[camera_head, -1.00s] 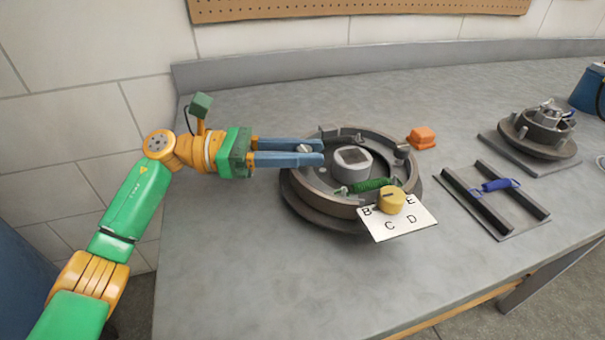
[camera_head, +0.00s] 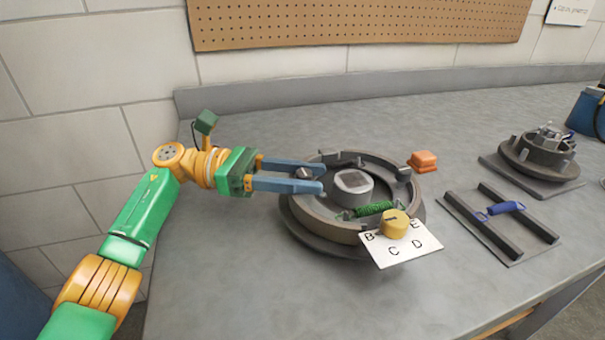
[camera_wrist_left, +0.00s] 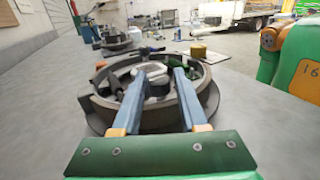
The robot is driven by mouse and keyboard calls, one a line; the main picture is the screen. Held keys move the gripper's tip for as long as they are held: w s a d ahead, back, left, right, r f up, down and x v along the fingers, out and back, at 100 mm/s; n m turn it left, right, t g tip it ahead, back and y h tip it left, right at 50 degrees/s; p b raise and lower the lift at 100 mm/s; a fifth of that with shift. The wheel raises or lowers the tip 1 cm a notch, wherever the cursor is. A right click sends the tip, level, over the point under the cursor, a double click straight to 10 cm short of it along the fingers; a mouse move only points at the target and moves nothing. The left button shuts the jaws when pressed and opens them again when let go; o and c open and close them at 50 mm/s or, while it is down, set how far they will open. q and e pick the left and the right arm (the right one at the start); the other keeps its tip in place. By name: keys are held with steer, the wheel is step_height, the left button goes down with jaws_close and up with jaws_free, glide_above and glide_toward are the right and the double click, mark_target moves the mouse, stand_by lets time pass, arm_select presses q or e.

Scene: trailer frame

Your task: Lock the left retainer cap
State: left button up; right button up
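A small pale round part, apparently the left retainer cap (camera_head: 303,173), shows at the drum's left side between my left fingers. My left gripper (camera_head: 321,178) reaches in from the left over the rim, its two blue-grey fingers apart on either side of that part. In the left wrist view the fingers (camera_wrist_left: 165,72) are also apart, with the hub beyond. Contact with the cap cannot be told. My right gripper is not seen.
A green spring (camera_head: 374,209) lies in the drum's front. An orange block (camera_head: 423,161) stands behind right. A railed plate (camera_head: 500,224) with a blue spring and another hub assembly (camera_head: 538,150) are farther right.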

mark_target(304, 173)
arm_select(q)
steer(key=shift+o, duration=0.7)
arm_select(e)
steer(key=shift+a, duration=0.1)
arm_select(q)
steer(key=shift+r, duration=0.1)
steer(key=shift+r, duration=0.25)
step_height(304, 173, up, 3)
steer(key=shift+s+f, duration=0.1)
steer(key=s+r+b, duration=0.2)
steer(key=s+r, duration=0.7)
steer(key=s, duration=0.4)
steer(key=shift+s+r+b, duration=0.3)
steer(key=shift+s+b, duration=0.1)
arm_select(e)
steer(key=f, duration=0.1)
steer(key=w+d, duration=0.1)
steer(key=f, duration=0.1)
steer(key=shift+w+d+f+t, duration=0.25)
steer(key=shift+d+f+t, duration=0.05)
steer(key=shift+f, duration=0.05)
